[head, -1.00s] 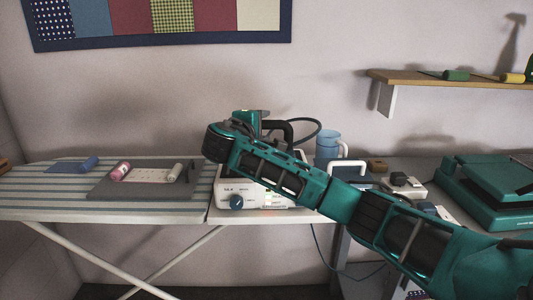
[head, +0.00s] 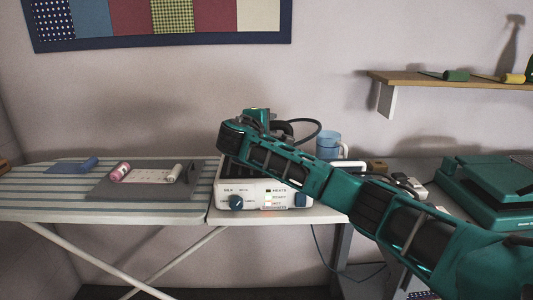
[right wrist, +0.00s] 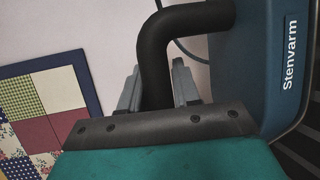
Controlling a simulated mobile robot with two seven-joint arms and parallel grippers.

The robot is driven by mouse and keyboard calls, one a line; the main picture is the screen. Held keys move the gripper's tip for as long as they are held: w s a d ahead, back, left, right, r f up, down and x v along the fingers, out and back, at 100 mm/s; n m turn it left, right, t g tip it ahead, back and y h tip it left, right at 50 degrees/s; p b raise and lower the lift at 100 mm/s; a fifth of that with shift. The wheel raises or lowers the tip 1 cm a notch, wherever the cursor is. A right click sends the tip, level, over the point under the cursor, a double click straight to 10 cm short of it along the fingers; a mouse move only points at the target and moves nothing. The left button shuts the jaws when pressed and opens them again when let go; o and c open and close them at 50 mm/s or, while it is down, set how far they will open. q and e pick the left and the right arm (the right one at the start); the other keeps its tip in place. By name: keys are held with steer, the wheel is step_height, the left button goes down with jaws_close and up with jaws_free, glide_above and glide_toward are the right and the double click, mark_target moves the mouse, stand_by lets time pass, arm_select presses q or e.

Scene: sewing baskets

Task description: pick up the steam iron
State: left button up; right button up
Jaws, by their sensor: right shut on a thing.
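The steam iron shows in the right wrist view as a dark blue body (right wrist: 262,60) lettered "Stenvarm", with a curved black handle (right wrist: 155,60). My right gripper (right wrist: 157,92) is shut on this handle, one finger on each side. In the head view my right gripper (head: 268,122) is above the white control box (head: 262,190) at the ironing board's right end. My own forearm hides most of the iron there; a bit of black handle and a looped cable show. I cannot tell whether the iron's sole touches the box. My left gripper is not in view.
A striped ironing board (head: 60,205) holds a grey mat (head: 110,187) with rolls at left. A blue mug (head: 328,147) stands behind my arm. A teal case (head: 485,190) is at right. A wall shelf (head: 440,78) hangs above. The board's left part has free room.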

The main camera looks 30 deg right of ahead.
jaws_close()
steer(key=shift+r, duration=0.2)
steer(key=shift+r, duration=0.1)
